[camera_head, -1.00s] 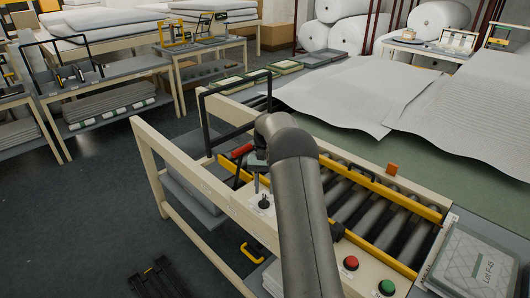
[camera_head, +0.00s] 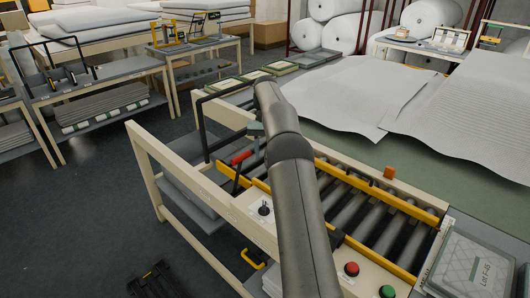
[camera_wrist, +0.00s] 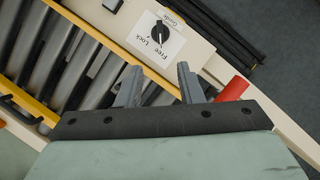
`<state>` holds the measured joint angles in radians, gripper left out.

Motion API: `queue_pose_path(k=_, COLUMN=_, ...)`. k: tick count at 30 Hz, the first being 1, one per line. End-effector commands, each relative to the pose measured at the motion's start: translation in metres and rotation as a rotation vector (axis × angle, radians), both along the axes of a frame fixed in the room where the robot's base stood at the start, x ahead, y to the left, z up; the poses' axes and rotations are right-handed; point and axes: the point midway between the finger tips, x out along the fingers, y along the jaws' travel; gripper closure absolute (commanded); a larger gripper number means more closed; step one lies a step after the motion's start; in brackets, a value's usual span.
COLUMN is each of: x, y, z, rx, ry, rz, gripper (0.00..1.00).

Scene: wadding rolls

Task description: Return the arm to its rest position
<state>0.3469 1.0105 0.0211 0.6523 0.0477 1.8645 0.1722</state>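My arm (camera_head: 295,190) rises from the bottom of the head view and bends over the roller bench. In the wrist view my gripper (camera_wrist: 158,70) shows two grey fingers spread apart with nothing between them. It is above the bench edge, near a black knob on a plate marked Free and Lock (camera_wrist: 178,40). The red handle (camera_wrist: 232,89) shows just right of the right finger, and cannot be told as touching or apart. In the head view my fingers are mostly hidden behind the arm. The knob (camera_head: 264,209) and red handle (camera_head: 241,157) show left of the arm.
The roller bench (camera_head: 368,215) has yellow rails, a black hoop frame (camera_head: 203,125), a red button (camera_head: 351,269) and a green button (camera_head: 387,291). A packed lot (camera_head: 475,265) lies at right. White sheets (camera_head: 360,95) cover the table behind. Open floor (camera_head: 75,205) lies left.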

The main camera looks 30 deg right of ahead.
Motion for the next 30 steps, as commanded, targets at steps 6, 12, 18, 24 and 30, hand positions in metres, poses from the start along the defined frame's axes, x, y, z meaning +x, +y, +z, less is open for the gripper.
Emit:
queue_pose_path(k=6, x=0.0, y=0.0, z=0.0, rx=0.0, ry=0.0, rz=0.0, gripper=0.66)
queue_pose_path(k=12, x=-0.003, y=0.008, z=0.009, rx=-0.007, ry=-0.016, rz=0.014, gripper=0.66)
queue_pose_path(k=18, x=-0.033, y=0.054, z=0.045, rx=-0.037, ry=-0.093, rz=0.095, gripper=0.66)
queue_pose_path(k=24, x=-0.104, y=0.11, z=0.067, rx=-0.071, ry=-0.197, rz=0.2, gripper=0.66)
queue_pose_path(k=30, x=-0.2, y=0.155, z=0.058, rx=-0.097, ry=-0.305, rz=0.305, gripper=0.66)
